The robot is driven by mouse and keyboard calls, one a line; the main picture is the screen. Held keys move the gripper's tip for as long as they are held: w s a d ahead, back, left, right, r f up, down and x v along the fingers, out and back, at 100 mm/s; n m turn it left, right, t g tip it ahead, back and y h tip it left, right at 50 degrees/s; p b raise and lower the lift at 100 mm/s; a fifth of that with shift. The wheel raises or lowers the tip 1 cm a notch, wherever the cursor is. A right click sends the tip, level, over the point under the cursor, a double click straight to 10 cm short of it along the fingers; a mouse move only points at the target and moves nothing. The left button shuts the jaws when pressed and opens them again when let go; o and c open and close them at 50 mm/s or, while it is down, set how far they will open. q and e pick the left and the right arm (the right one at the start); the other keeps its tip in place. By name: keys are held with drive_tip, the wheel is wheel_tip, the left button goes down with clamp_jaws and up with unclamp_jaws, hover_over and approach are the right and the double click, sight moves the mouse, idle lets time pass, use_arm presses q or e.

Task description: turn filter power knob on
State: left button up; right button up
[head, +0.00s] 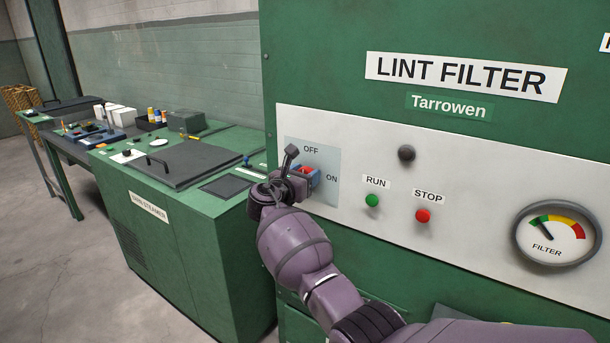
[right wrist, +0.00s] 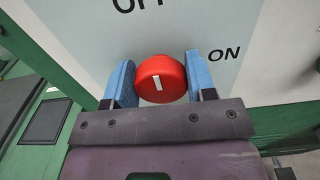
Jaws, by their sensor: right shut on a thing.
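The red filter power knob (right wrist: 161,70) has a white mark that stands nearly upright, towards the OFF label, in the right wrist view. In the head view only a bit of the red knob (head: 305,170) shows, mostly hidden by my gripper. My right gripper (right wrist: 162,82) has a blue finger on each side of the knob and is shut on it; it also shows in the head view (head: 306,176). The ON label (head: 331,178) is to the right of the knob. My left gripper is not in view.
A green RUN button (head: 372,200), a red STOP button (head: 423,215) and a filter gauge (head: 556,235) are right of the knob on the same panel. A dark round knob (head: 407,153) sits above the buttons. A green steamer cabinet (head: 190,250) stands to the left.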

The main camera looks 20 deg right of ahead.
drive_tip(key=m, duration=0.4)
drive_tip(key=shift+d+f, duration=0.1)
drive_tip(key=shift+f, duration=0.05)
drive_tip(key=m+b, duration=0.1)
drive_tip(key=m, duration=0.3)
drive_tip(key=shift+s+f+m, duration=0.1)
drive_tip(key=shift+m, duration=0.2)
drive_tip(key=m+b, duration=0.1)
drive_tip(key=m, duration=0.3)
drive_tip(key=shift+f+m, duration=0.15)
drive_tip(key=shift+m, duration=0.15)
drive_tip(key=m+b, duration=0.1)
drive_tip(key=m, duration=0.1)
drive_tip(key=shift+m, duration=0.4)
drive_tip(key=shift+s+m+b, duration=0.1)
drive_tip(key=shift+m+b, duration=0.3)
drive_tip(key=shift+m, duration=0.6)
